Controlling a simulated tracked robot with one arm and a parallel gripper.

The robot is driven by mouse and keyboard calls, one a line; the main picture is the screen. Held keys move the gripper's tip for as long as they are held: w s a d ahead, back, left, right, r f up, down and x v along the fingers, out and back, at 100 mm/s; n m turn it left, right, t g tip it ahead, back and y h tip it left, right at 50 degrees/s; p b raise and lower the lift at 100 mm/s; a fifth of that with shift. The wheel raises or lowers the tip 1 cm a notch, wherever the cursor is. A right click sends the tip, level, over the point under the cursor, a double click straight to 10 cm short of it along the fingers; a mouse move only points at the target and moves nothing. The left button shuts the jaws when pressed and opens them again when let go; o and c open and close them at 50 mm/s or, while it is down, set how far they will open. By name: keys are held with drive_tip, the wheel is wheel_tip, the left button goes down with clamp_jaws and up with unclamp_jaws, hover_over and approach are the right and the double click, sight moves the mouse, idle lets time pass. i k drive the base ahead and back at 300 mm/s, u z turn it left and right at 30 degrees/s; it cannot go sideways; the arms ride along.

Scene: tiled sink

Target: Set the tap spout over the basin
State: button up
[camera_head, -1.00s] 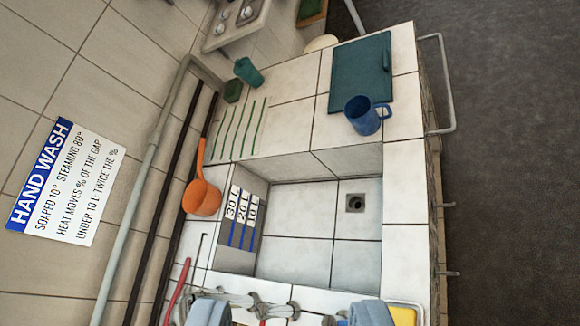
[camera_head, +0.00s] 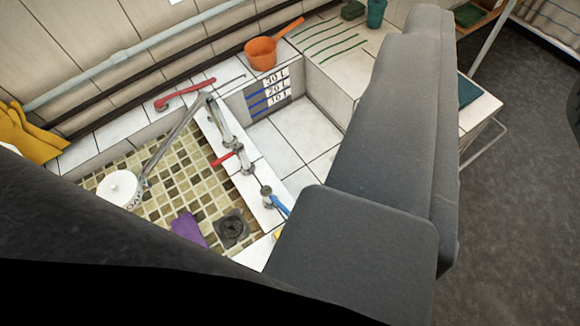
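The tap spout (camera_head: 176,138) is a long grey pipe. It runs from the tap end on the divider down-left over the brown mosaic section, pointing away from the white basin. The basin (camera_head: 290,145) is white tiled with 30 L, 20 L and 10 L marks on its wall; its right part is hidden behind my grey arm parts. The tap body (camera_head: 235,140) lies along the divider, with a red handle (camera_head: 222,159) and a blue handle (camera_head: 280,203). I cannot make out my gripper's fingertips among the large grey and black parts of mine.
A white round object (camera_head: 118,188) sits near the spout's lower end. A purple cloth (camera_head: 188,228) and a drain (camera_head: 232,229) are on the mosaic. A red bar (camera_head: 185,93), orange ladle (camera_head: 265,52) and yellow gloves (camera_head: 30,135) lie along the back.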

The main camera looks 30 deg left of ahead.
sight(143, 179)
drive_tip(key=z, duration=0.05)
drive_tip(key=k, duration=1.5)
drive_tip(key=u, duration=0.45)
drive_tip(key=i, duration=0.95)
drive_tip(key=z, duration=0.05)
